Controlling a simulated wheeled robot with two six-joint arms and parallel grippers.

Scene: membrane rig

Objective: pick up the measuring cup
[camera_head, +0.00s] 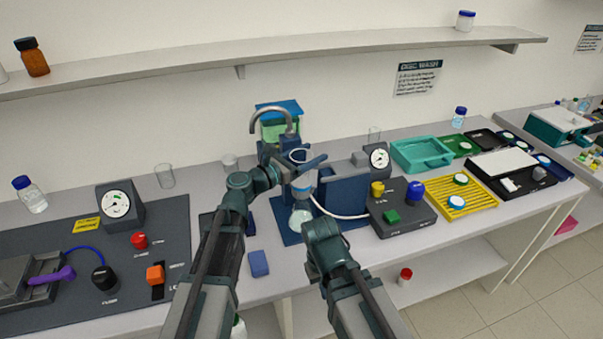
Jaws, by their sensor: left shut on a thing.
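My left gripper (303,168) is at the filter stand in the middle of the bench, shut on a clear cup that I take for the measuring cup (301,155). The cup's rim shows above the fingers, and they hide part of its body. It is in front of the grey curved tap and above a clear flask (300,218). I cannot tell whether it touches the stand below. My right gripper (323,238) is lower, in front of the bench's middle; its fingertips are hidden, so its opening does not show.
A control box (403,215) with coloured knobs stands right of the stand, beside a yellow rack (457,197) and a teal tray (421,156). A clear beaker (165,176) and gauge (118,205) are on the left. A blue block (258,263) lies near the front edge.

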